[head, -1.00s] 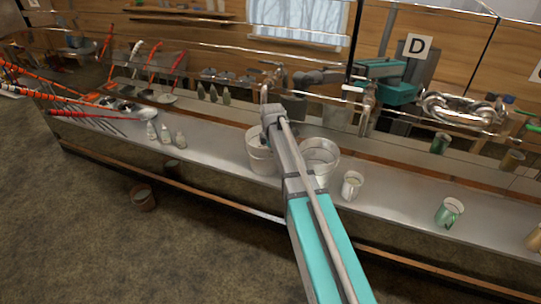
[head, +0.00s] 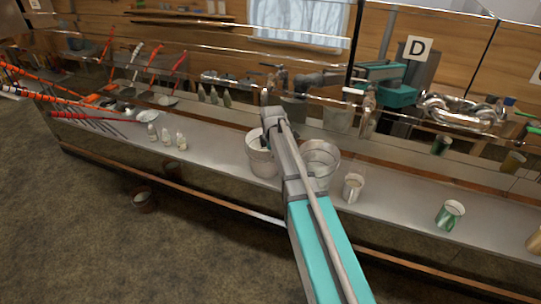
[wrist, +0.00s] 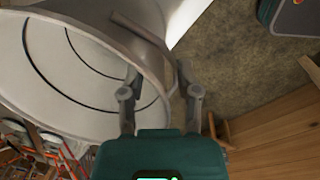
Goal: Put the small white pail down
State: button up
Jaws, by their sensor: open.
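A white pail (head: 263,158) stands upright on the long metal counter, just left of my arm. A second, paler pail (head: 320,158) stands right of my arm, which partly covers it. I cannot tell for sure which is the small white pail. My gripper is over the left pail's rim in the head view, mostly hidden by my arm. In the wrist view my gripper (wrist: 161,92) is open, with one finger before the pale inside of a pail (wrist: 65,60) and the other outside its rim. I see no firm grip on it.
A pale mug (head: 352,188) and a green mug (head: 450,214) stand to the right on the counter (head: 400,208). Several small bottles (head: 166,137) stand to the left. Rails run behind. The counter between bottles and pails is clear.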

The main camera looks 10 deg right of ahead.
jog(key=shift+r, duration=0.1)
notch_tip(320, 180, up, 12)
jog(key=s+p, duration=0.1)
jog(key=p, duration=1.1)
jog(key=shift+s, duration=0.1)
jog(key=shift+s, duration=0.1)
dwell(0.6)
jog(key=s+a+m, duration=0.1)
jog(key=s+m, duration=0.8)
jog(key=s, duration=0.3)
jog(key=s+a+m+g, duration=0.1)
jog(key=s+a+m, duration=0.1)
jog(key=s+m, duration=0.7)
jog(key=shift+s+a, duration=0.25)
jog(key=shift+s, duration=1.35)
